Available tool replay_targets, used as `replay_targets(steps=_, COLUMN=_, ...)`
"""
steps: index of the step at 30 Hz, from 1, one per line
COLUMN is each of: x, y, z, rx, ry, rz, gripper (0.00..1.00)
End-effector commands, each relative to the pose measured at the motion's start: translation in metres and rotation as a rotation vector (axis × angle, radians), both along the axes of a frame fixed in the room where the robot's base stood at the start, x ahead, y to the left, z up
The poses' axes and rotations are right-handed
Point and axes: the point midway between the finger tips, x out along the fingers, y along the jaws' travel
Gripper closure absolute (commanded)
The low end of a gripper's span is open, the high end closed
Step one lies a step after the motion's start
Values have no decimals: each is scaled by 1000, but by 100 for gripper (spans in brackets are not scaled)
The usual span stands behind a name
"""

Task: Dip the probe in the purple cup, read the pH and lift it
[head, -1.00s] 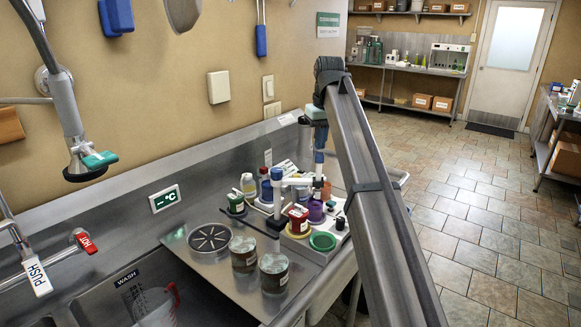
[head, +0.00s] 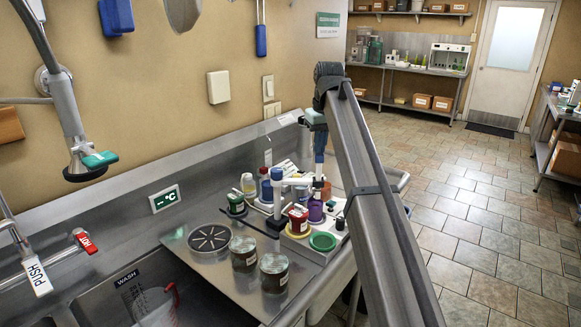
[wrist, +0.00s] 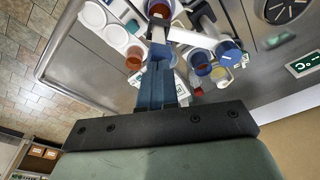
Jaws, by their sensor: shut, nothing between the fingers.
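The purple cup (head: 315,210) stands in the white rack at the right end of the steel counter, behind a green ring-shaped cup. A white probe stand with a horizontal arm (head: 292,182) rises behind the cups; the probe's tip cannot be made out. My gripper (head: 319,176) points down above the back of the rack, near an orange cup (head: 326,190). In the wrist view its blue fingers (wrist: 158,62) are together and hold nothing, beside the white arm of the stand.
A red cup (head: 298,217) and a green cup (head: 322,241) stand close to the purple one. A bottle (head: 249,184) and other small containers crowd the back. The sink is at front left.

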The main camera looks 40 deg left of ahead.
Motion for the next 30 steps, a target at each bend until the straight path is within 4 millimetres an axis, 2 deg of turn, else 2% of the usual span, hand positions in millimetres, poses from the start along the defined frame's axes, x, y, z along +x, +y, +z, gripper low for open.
replay_targets(steps=30, x=0, y=0, z=-25, rx=0, ry=0, rz=0, gripper=100)
